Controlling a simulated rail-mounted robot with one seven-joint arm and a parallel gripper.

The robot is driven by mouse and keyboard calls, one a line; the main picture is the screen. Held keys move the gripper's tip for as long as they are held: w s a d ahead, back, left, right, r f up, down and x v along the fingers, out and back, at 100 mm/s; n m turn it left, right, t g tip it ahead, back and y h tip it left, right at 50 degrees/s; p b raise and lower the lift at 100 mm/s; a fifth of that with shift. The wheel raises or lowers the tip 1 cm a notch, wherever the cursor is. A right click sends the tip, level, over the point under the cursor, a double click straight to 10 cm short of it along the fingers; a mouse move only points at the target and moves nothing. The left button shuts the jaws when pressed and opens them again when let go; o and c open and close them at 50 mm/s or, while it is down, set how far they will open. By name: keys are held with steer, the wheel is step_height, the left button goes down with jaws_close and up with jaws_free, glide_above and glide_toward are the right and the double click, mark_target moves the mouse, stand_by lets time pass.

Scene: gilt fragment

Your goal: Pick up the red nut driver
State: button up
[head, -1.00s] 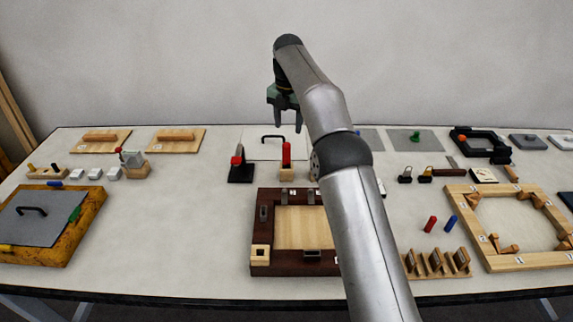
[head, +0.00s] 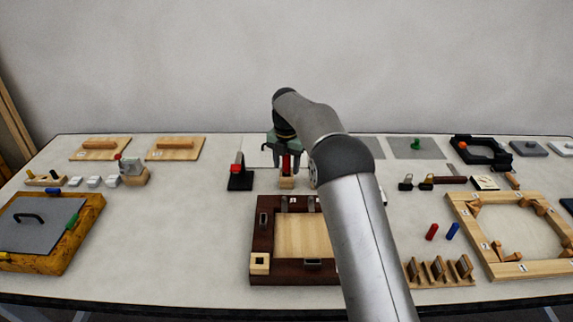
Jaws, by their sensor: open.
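The red nut driver (head: 286,164) appears to be the red upright handle standing in a small wooden block (head: 286,183) behind the dark-framed tray. My gripper (head: 286,160) points down over it and is open. Its two fingers show on the left and right of the red handle in the head view. I cannot tell whether either finger touches it. The top of the handle is hidden by the gripper body.
A black stand with a red-topped tool (head: 238,172) is close on the left. The dark wooden frame (head: 262,240) lies in front. A red peg (head: 432,231) and a blue peg (head: 453,231) stand to the right.

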steer(key=shift+c, duration=0.3)
jaws_close()
